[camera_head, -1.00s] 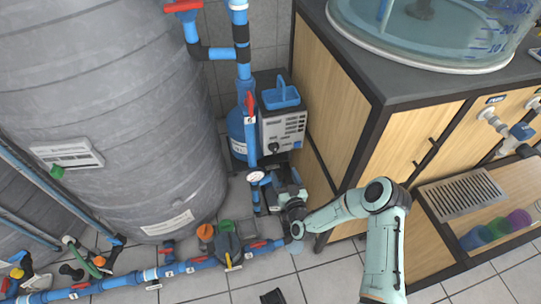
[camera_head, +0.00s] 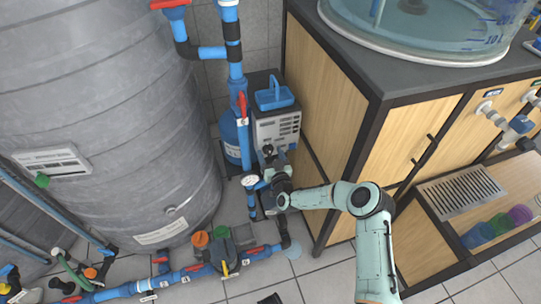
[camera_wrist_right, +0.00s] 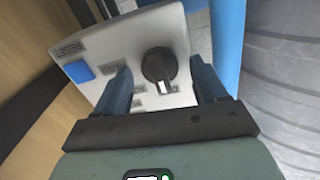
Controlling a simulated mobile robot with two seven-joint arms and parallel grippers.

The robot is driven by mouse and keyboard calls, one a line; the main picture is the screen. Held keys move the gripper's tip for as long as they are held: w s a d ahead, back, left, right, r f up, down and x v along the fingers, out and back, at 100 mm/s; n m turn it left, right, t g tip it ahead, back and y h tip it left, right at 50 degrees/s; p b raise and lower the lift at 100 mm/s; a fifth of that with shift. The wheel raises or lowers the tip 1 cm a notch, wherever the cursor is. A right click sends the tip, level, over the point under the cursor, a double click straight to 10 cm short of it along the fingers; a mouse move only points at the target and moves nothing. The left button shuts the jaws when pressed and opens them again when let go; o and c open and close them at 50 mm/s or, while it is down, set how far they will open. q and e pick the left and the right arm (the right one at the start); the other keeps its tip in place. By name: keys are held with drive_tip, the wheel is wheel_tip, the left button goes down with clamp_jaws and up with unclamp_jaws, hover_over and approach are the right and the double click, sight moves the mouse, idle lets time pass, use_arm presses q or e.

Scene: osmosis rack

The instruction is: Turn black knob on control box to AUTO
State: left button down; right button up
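The control box is a pale panel (camera_head: 277,128) on the dark pump housing in the head view; my right gripper hides its lower part. In the right wrist view its face (camera_wrist_right: 112,48) carries a round black knob (camera_wrist_right: 158,64) with a white pointer mark, which points down in the picture. Small grey labels sit around the knob, too small to read. My right gripper (camera_wrist_right: 161,78) is open, with one finger on each side of the knob in the picture; I cannot tell whether they touch it. The right gripper also shows at the box in the head view (camera_head: 272,156). My left gripper is not in view.
A blue button (camera_wrist_right: 79,71) sits on the same face. A vertical blue pipe (camera_head: 242,140) with a red valve handle runs just left of the box, beside a large grey tank (camera_head: 100,120). A wooden cabinet (camera_head: 325,110) stands close on the right.

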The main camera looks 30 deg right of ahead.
drive_tip(key=c, duration=0.9)
drive_tip(key=shift+c, duration=0.2)
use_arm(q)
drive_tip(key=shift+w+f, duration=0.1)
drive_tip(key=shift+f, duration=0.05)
use_arm(e)
drive_tip(key=shift+m, duration=0.4)
drive_tip(key=m+b, duration=0.1)
drive_tip(key=m, duration=0.1)
drive_tip(key=shift+m, duration=0.4)
drive_tip(key=m+b, duration=0.1)
drive_tip(key=m, duration=0.3)
drive_tip(key=shift+m, duration=0.4)
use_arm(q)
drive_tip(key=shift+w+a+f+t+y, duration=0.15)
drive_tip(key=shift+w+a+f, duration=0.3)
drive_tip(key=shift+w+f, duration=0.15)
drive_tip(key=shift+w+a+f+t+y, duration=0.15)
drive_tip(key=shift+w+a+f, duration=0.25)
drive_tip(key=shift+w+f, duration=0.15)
use_arm(e)
drive_tip(key=shift+m, duration=0.7)
